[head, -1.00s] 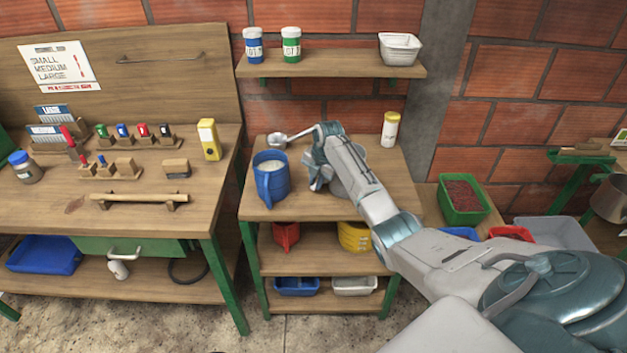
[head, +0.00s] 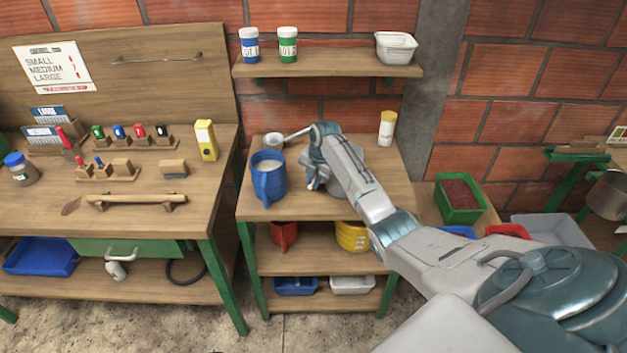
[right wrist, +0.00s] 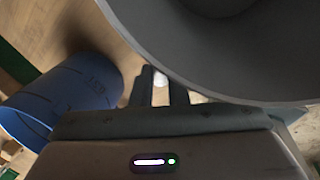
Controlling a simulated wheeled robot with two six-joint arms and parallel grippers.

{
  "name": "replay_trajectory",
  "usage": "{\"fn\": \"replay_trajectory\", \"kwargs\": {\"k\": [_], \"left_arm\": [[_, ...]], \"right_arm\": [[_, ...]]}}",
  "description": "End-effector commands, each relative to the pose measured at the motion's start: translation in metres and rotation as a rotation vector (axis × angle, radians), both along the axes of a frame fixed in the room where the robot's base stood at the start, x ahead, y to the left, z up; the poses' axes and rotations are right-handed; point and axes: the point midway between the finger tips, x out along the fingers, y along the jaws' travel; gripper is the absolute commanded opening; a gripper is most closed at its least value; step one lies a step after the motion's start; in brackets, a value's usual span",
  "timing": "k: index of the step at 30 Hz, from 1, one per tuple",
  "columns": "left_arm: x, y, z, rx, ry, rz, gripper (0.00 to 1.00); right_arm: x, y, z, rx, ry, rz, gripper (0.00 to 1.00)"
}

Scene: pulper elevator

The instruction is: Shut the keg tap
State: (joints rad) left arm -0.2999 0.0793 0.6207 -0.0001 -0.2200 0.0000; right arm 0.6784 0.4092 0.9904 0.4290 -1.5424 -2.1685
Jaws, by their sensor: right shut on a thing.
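No keg and no keg tap can be made out in either view. My right gripper (head: 316,182) is low over the middle table, right of a blue jug (head: 268,182) with pale contents. A metal ladle (head: 274,140) reaches left from my right wrist, its bowl behind the jug. In the right wrist view the fingers (right wrist: 160,86) are close together, beside the blue jug (right wrist: 70,95) and a large grey curved surface. My left gripper is out of view.
A yellow-capped jar (head: 387,128) stands at the table's back right. A shelf (head: 330,64) above holds two capped jars and a white tub. The left workbench (head: 100,225) carries small racks and a yellow block. Bins stand on the right.

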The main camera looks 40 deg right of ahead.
Motion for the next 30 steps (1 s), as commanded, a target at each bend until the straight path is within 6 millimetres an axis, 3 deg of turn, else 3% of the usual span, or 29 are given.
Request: {"fn": "replay_trajectory", "kwargs": {"k": [6, 7, 10, 22, 30], "left_arm": [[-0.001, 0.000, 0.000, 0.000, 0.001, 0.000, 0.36], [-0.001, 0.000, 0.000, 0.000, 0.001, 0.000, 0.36], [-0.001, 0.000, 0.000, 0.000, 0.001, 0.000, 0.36], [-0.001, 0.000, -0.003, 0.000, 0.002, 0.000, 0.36], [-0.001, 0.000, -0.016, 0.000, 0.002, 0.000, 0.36]], "right_arm": [[0.000, 0.000, 0.001, -0.001, -0.001, 0.000, 0.00], [0.000, 0.000, 0.001, -0.001, -0.001, 0.000, 0.16], [0.000, 0.000, 0.001, -0.001, -0.001, 0.000, 0.35], [-0.001, -0.001, 0.008, -0.001, -0.003, 0.000, 0.36], [-0.010, -0.005, 0.056, -0.003, -0.006, 0.001, 0.36]]}}
